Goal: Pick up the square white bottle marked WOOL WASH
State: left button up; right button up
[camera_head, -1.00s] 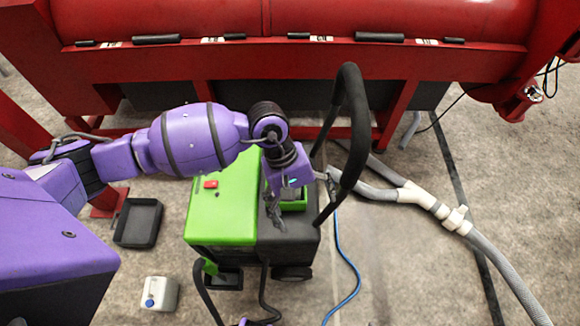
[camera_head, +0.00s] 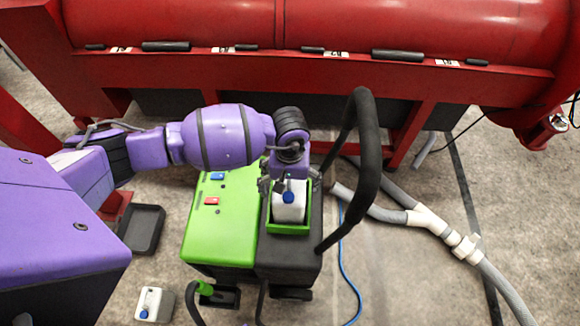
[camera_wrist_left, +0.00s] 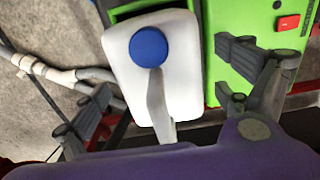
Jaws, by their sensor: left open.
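A square white bottle (camera_head: 289,208) with a blue cap stands in a green tray (camera_head: 289,230) on top of the green and black machine. It also shows close up in the left wrist view (camera_wrist_left: 186,62). No lettering is readable on it. A second white bottle (camera_head: 155,304) with a blue cap is on the floor at the lower left; its marking is unreadable too. My left gripper (camera_head: 289,184) is open at the tray bottle. In the left wrist view its fingers (camera_wrist_left: 166,88) are spread to either side of the bottle. My right gripper is out of view.
The machine (camera_head: 215,235) has a tall black handle (camera_head: 369,170) close to the right of my left gripper. A black tray (camera_head: 142,229) lies on the floor. A red washer (camera_head: 400,80) stands behind; grey hoses (camera_head: 390,213) and a blue cable (camera_head: 350,275) run on the right.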

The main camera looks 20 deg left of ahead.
pick_arm(q)
jog(key=c, duration=2.1)
jog(key=shift+w, duration=0.15)
jog(key=shift+c, duration=0.3)
